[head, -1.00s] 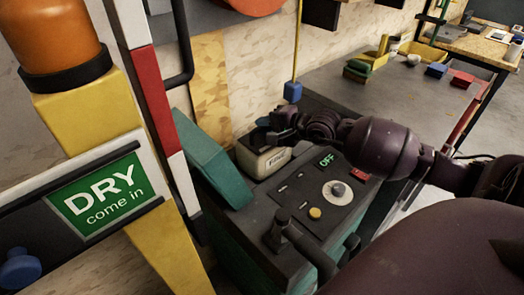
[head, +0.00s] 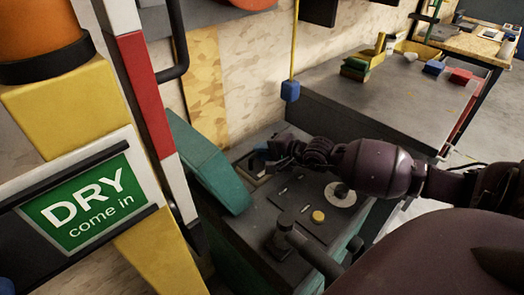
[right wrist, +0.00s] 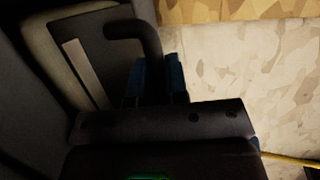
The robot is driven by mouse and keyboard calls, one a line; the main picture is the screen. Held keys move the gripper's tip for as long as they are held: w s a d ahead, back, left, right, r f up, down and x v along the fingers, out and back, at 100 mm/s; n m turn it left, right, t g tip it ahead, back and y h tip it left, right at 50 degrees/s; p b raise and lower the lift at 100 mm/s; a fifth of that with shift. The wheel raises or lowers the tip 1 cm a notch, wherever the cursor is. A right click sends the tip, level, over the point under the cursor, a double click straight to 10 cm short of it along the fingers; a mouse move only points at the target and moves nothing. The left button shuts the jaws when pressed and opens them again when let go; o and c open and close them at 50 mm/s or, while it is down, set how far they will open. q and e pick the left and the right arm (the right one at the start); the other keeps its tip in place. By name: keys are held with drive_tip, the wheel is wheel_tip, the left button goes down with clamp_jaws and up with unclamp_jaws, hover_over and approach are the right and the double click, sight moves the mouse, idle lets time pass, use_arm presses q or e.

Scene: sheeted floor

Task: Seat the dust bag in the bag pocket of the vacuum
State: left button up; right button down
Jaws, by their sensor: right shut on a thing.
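The vacuum (head: 297,190) has a dark grey top, a teal body and a teal lid (head: 208,165) standing open at the left. The dust bag (head: 254,179) sits low in the opening beside the lid, with only its upper part showing. In the right wrist view the bag (right wrist: 75,58) shows a cream rim, a dark top and a dark bent handle. My right gripper (head: 262,152) is shut on the handle; its blue fingers (right wrist: 157,80) show there too. The bag's lower part and the pocket's inside are hidden. My left gripper is not in view.
A yellow post with a green DRY sign (head: 88,203) stands close at the left. A blue block (head: 290,91) hangs on a yellow cord behind the vacuum. A dark handle (head: 285,238) rises from the vacuum's front.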

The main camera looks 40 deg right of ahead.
drive_tip(key=shift+f, duration=0.1)
drive_tip(key=c, duration=1.1)
unclamp_jaws()
drive_tip(key=shift+r, duration=0.2)
drive_tip(key=shift+s+d+r, duration=0.1)
drive_tip(key=shift+s+d, duration=0.1)
drive_tip(key=shift+s, duration=0.2)
drive_tip(key=p+v, duration=0.2)
drive_tip(key=v, duration=0.8)
drive_tip(key=shift+s, duration=0.15)
drive_tip(key=shift+s+d+r, duration=0.15)
drive_tip(key=shift+s, duration=0.2)
